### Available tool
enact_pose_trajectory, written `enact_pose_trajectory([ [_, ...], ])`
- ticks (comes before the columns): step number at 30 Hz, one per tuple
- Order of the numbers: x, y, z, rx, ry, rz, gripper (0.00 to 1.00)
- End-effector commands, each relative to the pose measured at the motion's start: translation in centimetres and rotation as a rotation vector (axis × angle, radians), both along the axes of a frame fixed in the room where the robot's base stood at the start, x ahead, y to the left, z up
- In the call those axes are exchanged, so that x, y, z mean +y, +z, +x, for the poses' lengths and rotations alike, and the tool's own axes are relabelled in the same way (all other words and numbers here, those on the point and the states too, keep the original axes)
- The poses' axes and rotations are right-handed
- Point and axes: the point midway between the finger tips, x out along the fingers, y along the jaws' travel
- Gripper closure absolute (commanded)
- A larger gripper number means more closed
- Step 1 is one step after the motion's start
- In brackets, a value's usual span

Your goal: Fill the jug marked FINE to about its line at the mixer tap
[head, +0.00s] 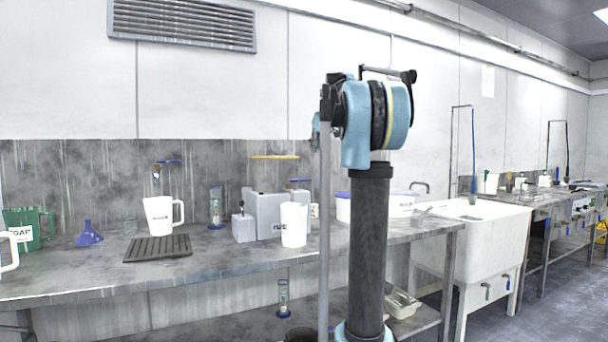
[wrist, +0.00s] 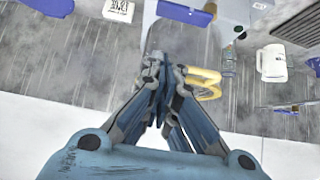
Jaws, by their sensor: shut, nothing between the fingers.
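A white jug (wrist: 272,63) also shows in the wrist view. Another white jug (head: 8,250) is cut off at the left edge. My gripper (wrist: 163,84) is shut and empty, close to a yellow handle-like loop (wrist: 205,84).
The black mat (head: 158,248) lies on the bench (head: 80,270). A green jug (head: 28,228) reading SOAP and a blue funnel (head: 88,234) stand left. Grey containers (head: 268,215) and a white cup-like vessel (head: 293,225) stand right. The white sink (head: 475,235) is farther right.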

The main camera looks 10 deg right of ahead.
Motion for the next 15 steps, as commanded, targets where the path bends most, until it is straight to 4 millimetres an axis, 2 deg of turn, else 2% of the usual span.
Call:
enact_pose_trajectory([
  [7,0.2,-1.0,0.9,0.000,0.000,0.000,1.00],
  [15,1.2,-4.2,4.0,0.000,0.001,0.001,1.00],
])
